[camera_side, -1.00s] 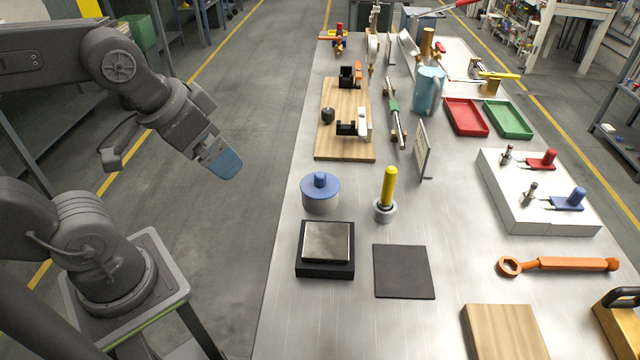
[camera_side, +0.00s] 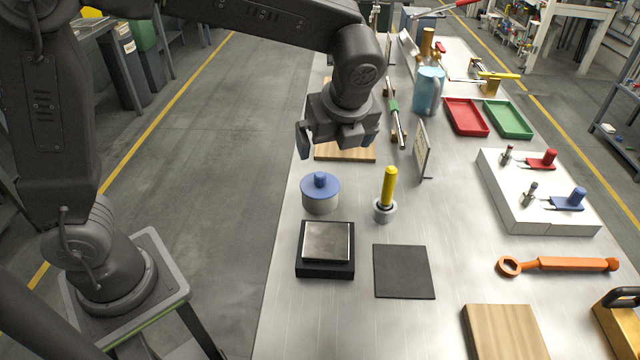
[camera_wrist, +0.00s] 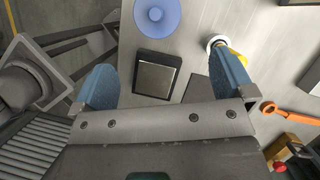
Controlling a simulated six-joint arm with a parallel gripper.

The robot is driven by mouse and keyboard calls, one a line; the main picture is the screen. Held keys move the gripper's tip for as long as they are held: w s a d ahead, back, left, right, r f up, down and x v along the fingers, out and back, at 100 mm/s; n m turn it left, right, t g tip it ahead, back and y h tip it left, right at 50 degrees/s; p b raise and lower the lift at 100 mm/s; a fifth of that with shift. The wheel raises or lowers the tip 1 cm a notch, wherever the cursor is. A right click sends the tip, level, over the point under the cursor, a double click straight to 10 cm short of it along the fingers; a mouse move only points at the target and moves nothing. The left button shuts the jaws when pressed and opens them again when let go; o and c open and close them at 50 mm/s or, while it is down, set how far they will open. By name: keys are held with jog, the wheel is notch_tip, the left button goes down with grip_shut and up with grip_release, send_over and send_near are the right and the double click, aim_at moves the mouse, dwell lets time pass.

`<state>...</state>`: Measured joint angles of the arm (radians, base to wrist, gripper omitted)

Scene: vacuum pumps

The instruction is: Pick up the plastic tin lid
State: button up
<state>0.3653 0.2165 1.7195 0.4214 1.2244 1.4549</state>
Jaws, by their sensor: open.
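The plastic tin lid (camera_side: 320,187) is blue and round with a raised knob, and sits on a grey tin (camera_side: 320,205) near the table's left edge. It also shows at the top of the wrist view (camera_wrist: 158,14), partly cut off by the frame. My gripper (camera_side: 337,140) is above the table, a little above and behind the lid in the side view, clear of it. In the wrist view its two blue fingertips (camera_wrist: 165,82) are wide apart with nothing between them touching.
A yellow-handled tool in a grey ring (camera_side: 387,195) stands just right of the tin. A black scale-like block (camera_side: 325,272) and a dark mat (camera_side: 403,271) lie in front. A wooden board (camera_side: 345,152) is behind, partly hidden by my arm. A sign (camera_side: 422,150) stands upright further right.

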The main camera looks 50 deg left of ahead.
aim_at(320, 175)
jog(key=x, duration=0.7)
jog(key=shift+a+f, duration=0.2)
jog(key=shift+f, duration=0.1)
jog(key=shift+a+x, duration=0.1)
jog(key=shift+x, duration=1.25)
jog(key=shift+a+x, duration=0.15)
jog(key=shift+x, duration=1.2)
jog(key=shift+s, duration=0.2)
jog(key=shift+c, duration=0.3)
jog(key=c, duration=0.7)
